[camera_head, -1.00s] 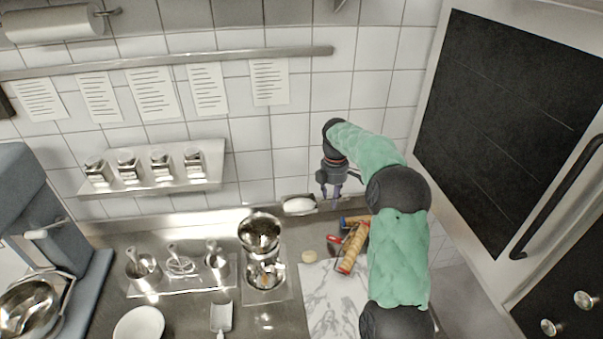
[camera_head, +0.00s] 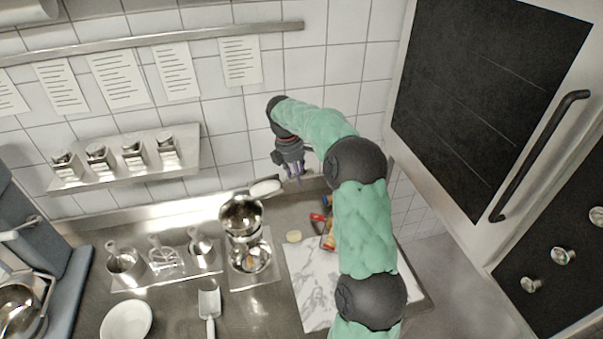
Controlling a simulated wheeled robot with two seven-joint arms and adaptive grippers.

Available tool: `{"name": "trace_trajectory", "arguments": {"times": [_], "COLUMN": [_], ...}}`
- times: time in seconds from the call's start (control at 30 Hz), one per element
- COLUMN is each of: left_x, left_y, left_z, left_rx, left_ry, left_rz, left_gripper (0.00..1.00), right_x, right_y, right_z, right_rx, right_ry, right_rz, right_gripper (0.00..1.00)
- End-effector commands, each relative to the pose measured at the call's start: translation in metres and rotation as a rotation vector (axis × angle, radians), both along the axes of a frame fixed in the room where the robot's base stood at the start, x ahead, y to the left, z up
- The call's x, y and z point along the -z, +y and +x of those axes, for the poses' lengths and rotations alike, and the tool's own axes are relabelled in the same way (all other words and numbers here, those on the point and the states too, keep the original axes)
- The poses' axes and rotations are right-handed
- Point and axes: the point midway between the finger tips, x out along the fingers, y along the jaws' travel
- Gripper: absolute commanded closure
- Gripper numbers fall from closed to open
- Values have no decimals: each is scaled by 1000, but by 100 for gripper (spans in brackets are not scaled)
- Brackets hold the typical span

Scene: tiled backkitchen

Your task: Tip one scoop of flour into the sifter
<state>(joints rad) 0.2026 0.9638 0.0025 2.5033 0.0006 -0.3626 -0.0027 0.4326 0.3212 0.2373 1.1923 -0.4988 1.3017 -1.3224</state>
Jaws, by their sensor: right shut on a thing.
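My right gripper (camera_head: 295,176) is shut on a scoop, whose handle is mostly hidden by the fingers. The scoop's bowl, heaped with white flour (camera_head: 265,188), points left and looks level. It shows just above and to the right of the sifter (camera_head: 241,212), a round metal bowl on a stand. In the picture the scoop is close to the sifter's right rim; I cannot tell the exact height gap. A shiny metal vessel (camera_head: 250,257) sits below the sifter. My left gripper is not in view.
A marble board (camera_head: 308,285) lies to the right, with colourful items (camera_head: 328,230) partly behind my arm. A white bowl (camera_head: 127,320), another scoop (camera_head: 209,300) and a rack of metal cups (camera_head: 165,262) stand left. A jar shelf (camera_head: 125,175) is on the wall.

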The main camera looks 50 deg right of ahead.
Motion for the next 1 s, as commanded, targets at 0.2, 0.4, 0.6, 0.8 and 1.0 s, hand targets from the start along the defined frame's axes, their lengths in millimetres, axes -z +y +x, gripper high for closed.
{"name": "trace_trajectory", "arguments": {"times": [0.2,0.4,0.6,0.8,1.0], "left_x": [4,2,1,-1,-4], "left_y": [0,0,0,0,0], "left_z": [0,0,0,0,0], "left_rx": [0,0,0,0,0], "left_ry": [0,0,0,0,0], "left_rz": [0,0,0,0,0], "left_gripper": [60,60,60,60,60], "right_x": [0,-7,-14,-20,-27], "right_y": [12,20,29,37,46], "right_z": [8,13,18,23,29], "right_rx": [-3,-3,-2,-3,-3], "right_ry": [25,62,95,132,166], "right_rz": [-47,-105,-162,-220,-278], "right_gripper": [100,100,100,100,100]}}
